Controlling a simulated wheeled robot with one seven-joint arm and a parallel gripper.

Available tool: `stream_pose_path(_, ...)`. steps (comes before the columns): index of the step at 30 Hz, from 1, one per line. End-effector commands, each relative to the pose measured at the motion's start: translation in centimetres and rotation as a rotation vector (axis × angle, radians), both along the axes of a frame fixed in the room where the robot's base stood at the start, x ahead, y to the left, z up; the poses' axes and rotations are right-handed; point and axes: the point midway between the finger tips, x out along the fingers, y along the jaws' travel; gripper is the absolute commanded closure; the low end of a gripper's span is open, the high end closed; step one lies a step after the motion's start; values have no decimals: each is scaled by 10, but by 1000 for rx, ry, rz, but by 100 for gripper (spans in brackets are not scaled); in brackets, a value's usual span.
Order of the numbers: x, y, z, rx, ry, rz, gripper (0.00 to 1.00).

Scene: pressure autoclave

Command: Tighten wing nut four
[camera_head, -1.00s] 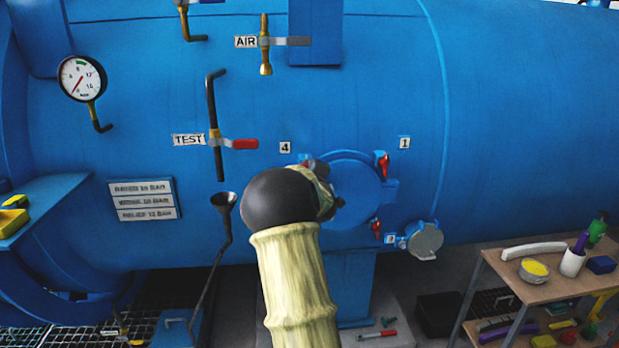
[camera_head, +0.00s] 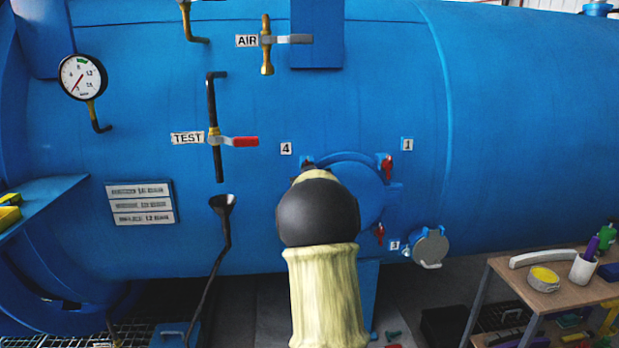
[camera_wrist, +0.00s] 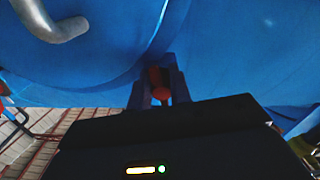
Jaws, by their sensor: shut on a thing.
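The round blue hatch (camera_head: 357,182) sits on the big blue vessel, with label 4 (camera_head: 286,148) at its upper left and label 1 (camera_head: 407,144) at its upper right. My gripper is hidden behind my arm in the head view. In the wrist view my gripper (camera_wrist: 160,84) is shut on a red wing nut (camera_wrist: 160,76) at the hatch's rim. A curved grey handle (camera_wrist: 55,27) is at the upper left there. Red wing nuts show on the hatch's right side, upper (camera_head: 387,167) and lower (camera_head: 378,233). My arm covers the hatch's lower left.
The TEST valve with its red lever (camera_head: 240,142) and a black funnel pipe (camera_head: 223,205) stand left of my arm. A small grey round cover (camera_head: 431,247) is at lower right. A cluttered wooden workbench (camera_head: 545,300) stands at the far right.

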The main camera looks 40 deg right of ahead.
Motion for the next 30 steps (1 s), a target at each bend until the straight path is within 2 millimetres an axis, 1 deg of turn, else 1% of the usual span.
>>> stream_pose_path(1,0,-1,-4,34,-15,-2,100)
stream_pose_path(6,0,1,-4,127,-71,-1,100)
stream_pose_path(12,1,1,-4,187,-107,-1,100)
stream_pose_path(27,1,2,-5,207,-116,-1,100)
stream_pose_path(28,1,2,-5,207,-116,-1,74)
stream_pose_path(30,1,2,-4,206,-117,0,60)
